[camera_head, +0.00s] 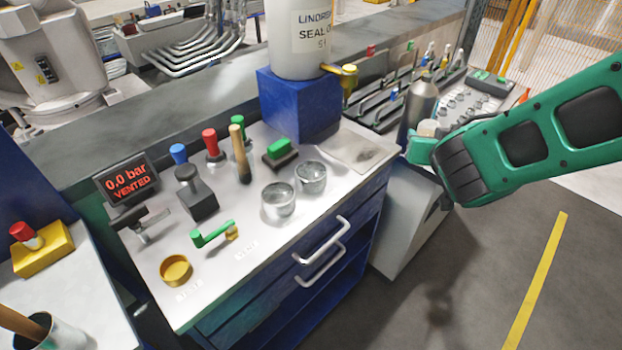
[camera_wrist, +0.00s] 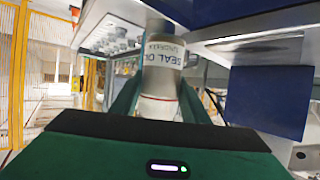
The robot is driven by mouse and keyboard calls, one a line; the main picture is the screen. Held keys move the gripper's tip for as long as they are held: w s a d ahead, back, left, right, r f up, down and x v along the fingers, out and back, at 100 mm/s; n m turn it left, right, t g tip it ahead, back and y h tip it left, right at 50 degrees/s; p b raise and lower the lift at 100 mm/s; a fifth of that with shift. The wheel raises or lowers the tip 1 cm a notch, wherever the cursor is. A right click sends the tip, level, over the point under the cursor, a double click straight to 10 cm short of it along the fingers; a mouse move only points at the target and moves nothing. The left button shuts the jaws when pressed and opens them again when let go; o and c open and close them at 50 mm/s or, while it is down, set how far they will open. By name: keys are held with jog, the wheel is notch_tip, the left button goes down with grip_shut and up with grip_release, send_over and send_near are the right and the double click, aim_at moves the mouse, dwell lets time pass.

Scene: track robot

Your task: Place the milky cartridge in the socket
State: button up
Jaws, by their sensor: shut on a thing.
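My gripper (camera_head: 425,143) is at the right, above the floor side of the bench and beside a grey bottle. It is shut on a small pale, milky cylinder (camera_head: 428,128), taken as the milky cartridge. In the wrist view the cartridge (camera_wrist: 158,106) shows whitish between the two green fingers; its lower part is hidden by the gripper body. A round, open yellow ring (camera_head: 175,270) sits at the bench's front left, well away from my gripper. It looks like the socket, but I cannot read its label.
A green-handled lever (camera_head: 212,234) is close to the yellow ring. Two clear-grey cups (camera_head: 278,200) and upright red, blue and wooden handles stand mid-bench. A display (camera_head: 128,180) reads 0.0 bar, VENTED. A white tank (camera_head: 299,40) stands on a blue block (camera_head: 298,105) behind.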

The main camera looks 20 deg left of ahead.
jog(key=s+a+r+n+g+y, duration=0.3)
jog(key=s+a+r+n+y, duration=0.15)
jog(key=s+a, duration=0.9)
jog(key=s+a+r+n+g+y, duration=0.2)
jog(key=s+a+r+n+y, duration=0.3)
jog(key=s+a, duration=0.8)
jog(key=h, duration=0.2)
send_over(311, 161)
jog(key=s+d, duration=0.1)
jog(key=s, duration=0.1)
notch_tip(311, 161, down, 6)
jog(key=shift+f+m+g, duration=0.2)
jog(key=shift+m+g, duration=0.1)
jog(key=shift+m, duration=0.15)
jog(key=shift+s+d+f, duration=0.1)
jog(key=shift+s+f, duration=0.05)
jog(key=shift+f, duration=1)
jog(key=shift+s+d+f, duration=0.1)
jog(key=shift+f, duration=1.05)
grip_shut()
jog(key=o, duration=1.3)
grip_release()
jog(key=shift+w+a, duration=0.1)
jog(key=shift+c, duration=0.2)
jog(key=shift+r, duration=0.2)
